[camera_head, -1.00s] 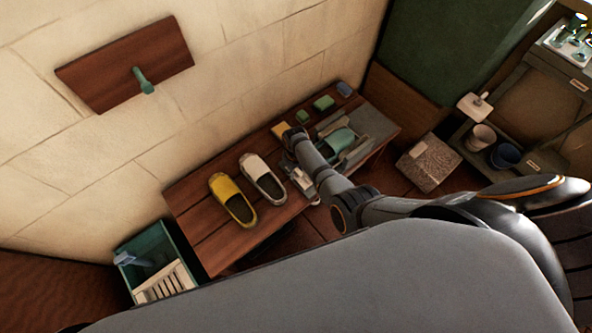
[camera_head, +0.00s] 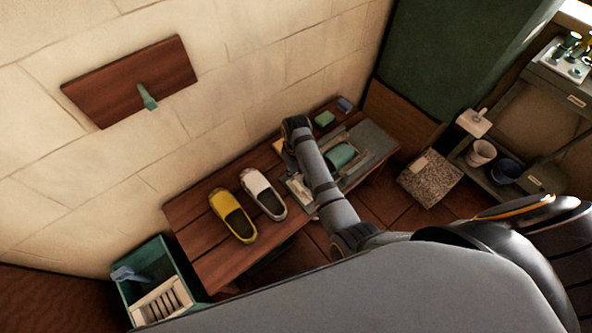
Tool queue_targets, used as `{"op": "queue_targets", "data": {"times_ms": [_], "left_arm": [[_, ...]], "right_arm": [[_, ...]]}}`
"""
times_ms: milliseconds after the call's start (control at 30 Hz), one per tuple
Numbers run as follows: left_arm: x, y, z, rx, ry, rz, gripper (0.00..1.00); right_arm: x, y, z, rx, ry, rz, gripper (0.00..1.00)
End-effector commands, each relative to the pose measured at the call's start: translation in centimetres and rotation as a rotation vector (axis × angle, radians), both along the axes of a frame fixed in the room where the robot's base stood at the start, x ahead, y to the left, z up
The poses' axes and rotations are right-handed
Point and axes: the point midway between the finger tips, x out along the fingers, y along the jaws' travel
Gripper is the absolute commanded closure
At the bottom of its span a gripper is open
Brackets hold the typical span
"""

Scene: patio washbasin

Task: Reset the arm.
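My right arm comes in from the lower right and reaches over the wooden bench (camera_head: 205,255). Its wrist bends near the back of the bench. My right gripper (camera_head: 301,190) shows partly as pale grey parts beside the arm, low over the bench, right of the white shoe (camera_head: 262,193). Its fingers are too small and covered to tell open from shut. I see nothing clearly held in it. My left gripper is not in view.
A yellow shoe (camera_head: 233,215) stands left of the white one. A teal shoe (camera_head: 341,156) sits on a grey tray (camera_head: 374,146). A green block (camera_head: 324,118) and blue block (camera_head: 344,104) lie behind. A green crate (camera_head: 133,292) stands left, a speckled box (camera_head: 430,178) right.

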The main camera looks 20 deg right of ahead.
Motion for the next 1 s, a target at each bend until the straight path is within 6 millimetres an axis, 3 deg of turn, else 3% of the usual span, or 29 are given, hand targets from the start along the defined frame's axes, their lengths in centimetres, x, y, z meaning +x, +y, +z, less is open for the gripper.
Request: {"op": "queue_targets", "data": {"times_ms": [400, 467, 567, 667, 800, 900, 1000], "left_arm": [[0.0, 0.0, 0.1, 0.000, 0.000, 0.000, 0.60], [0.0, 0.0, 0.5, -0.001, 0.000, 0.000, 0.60], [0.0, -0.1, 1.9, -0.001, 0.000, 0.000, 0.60], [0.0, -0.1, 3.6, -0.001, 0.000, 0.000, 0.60], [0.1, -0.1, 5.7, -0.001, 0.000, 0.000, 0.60], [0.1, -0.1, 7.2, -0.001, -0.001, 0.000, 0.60], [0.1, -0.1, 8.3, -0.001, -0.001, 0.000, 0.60]], "right_arm": [[-0.1, -0.1, -0.3, -0.001, 0.001, -0.001, 0.74], [-0.7, -0.3, -1.2, -0.004, 0.002, -0.008, 0.74], [-3.1, -1.3, -5.1, -0.013, 0.000, -0.033, 0.74], [-7.4, -2.8, -10.5, -0.018, -0.012, -0.075, 0.74], [-15.7, -5.4, -16.8, -0.025, -0.033, -0.147, 0.74], [-23.0, -7.8, -20.0, -0.034, -0.051, -0.204, 0.74], [-29.8, -10.1, -21.6, -0.046, -0.071, -0.256, 0.74]]}}
